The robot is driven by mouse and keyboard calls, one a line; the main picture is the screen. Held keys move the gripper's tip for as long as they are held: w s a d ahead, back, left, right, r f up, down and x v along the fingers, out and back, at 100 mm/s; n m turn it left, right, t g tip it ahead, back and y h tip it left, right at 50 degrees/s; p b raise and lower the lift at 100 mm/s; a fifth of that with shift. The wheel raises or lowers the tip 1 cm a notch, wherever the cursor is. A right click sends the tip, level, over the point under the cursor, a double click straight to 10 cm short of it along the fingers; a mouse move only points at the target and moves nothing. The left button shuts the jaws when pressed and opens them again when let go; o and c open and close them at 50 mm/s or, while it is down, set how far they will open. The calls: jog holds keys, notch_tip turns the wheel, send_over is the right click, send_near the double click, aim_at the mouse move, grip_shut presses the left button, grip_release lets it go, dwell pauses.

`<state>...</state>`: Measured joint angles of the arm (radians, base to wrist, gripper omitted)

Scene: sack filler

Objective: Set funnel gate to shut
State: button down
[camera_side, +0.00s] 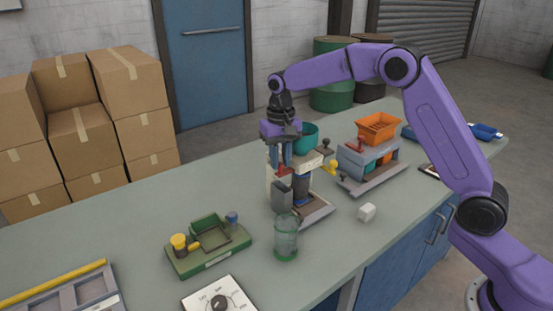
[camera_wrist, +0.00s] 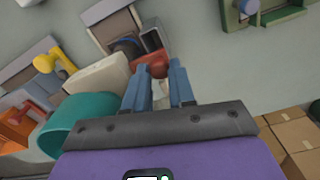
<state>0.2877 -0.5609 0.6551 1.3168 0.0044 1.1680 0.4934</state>
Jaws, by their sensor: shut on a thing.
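The sack filler stands mid-bench, with a teal funnel (camera_side: 308,137) on top of a cream block (camera_side: 272,178). The teal funnel also shows in the wrist view (camera_wrist: 75,122), beside the cream block (camera_wrist: 100,77). A red lever (camera_side: 282,170) sits at the filler's front; in the wrist view the red lever (camera_wrist: 152,62) lies between my fingertips. My gripper (camera_side: 287,160) points down at the filler and is shut on the red lever. The fingers partly hide the lever, so its exact angle cannot be told. A yellow-knobbed lever (camera_side: 333,167) projects at the filler's right.
A second machine with an orange hopper (camera_side: 378,128) stands to the right. A green fixture (camera_side: 208,245) and a dial plate (camera_side: 220,300) lie front left. The back-left bench is clear.

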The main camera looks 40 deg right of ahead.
jog(key=c, duration=0.9)
grip_release()
jog(key=shift+d, duration=0.3)
jog(key=shift+c, duration=0.2)
